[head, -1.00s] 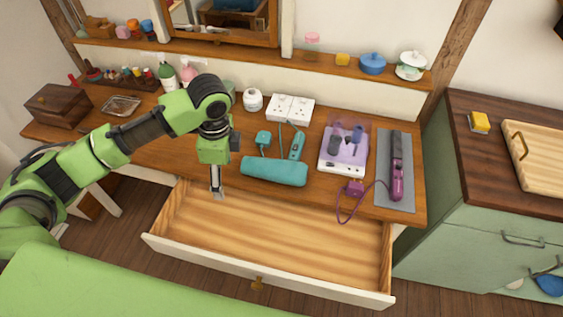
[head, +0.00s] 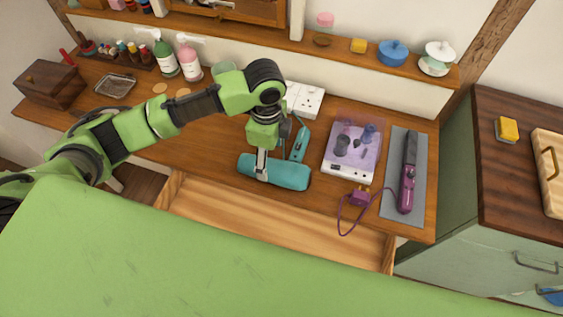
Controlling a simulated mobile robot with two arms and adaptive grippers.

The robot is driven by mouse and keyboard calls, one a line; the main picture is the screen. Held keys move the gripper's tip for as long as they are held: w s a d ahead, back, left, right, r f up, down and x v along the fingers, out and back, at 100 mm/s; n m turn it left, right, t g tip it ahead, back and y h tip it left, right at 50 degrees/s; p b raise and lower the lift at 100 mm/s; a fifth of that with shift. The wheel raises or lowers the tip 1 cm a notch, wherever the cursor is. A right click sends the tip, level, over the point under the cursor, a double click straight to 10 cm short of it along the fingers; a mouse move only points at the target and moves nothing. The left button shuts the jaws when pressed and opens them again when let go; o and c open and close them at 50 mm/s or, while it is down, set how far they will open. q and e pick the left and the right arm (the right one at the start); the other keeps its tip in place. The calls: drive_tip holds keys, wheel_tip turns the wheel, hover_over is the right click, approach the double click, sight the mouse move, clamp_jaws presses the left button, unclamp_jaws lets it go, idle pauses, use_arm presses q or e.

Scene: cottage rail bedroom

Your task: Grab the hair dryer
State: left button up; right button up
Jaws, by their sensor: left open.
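The teal hair dryer (head: 285,174) lies on the wooden dressing table, its barrel along the front edge and its handle (head: 300,143) pointing back. My left gripper (head: 262,173) points down at the left part of the barrel and overlaps it in the head view. It is open; I cannot tell whether the fingers touch the barrel or straddle it. My wrist hides some of the table behind the dryer. My right gripper is not in view.
An open drawer (head: 270,225) juts out below the table edge. Right of the dryer are a purple-topped case (head: 350,155), a grey mat (head: 397,190) with a purple styling iron (head: 406,185) and its cord. A white socket strip (head: 305,100) and pump bottles (head: 189,60) stand behind.

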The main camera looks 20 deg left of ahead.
sight(273, 165)
use_arm(q)
wheel_tip(273, 165, down, 2)
drive_tip(key=shift+f, duration=0.25)
drive_tip(key=shift+w+f, duration=0.15)
drive_tip(key=shift+f, duration=0.15)
drive_tip(key=f, duration=0.2)
drive_tip(key=f+p, duration=0.1)
drive_tip(key=f, duration=0.1)
drive_tip(key=shift+d, duration=0.4)
drive_tip(key=shift+w+f, duration=0.1)
drive_tip(key=shift+f, duration=0.5)
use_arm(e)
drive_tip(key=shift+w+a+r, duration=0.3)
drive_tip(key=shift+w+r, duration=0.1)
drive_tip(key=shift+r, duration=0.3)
use_arm(q)
drive_tip(key=c, duration=1.6)
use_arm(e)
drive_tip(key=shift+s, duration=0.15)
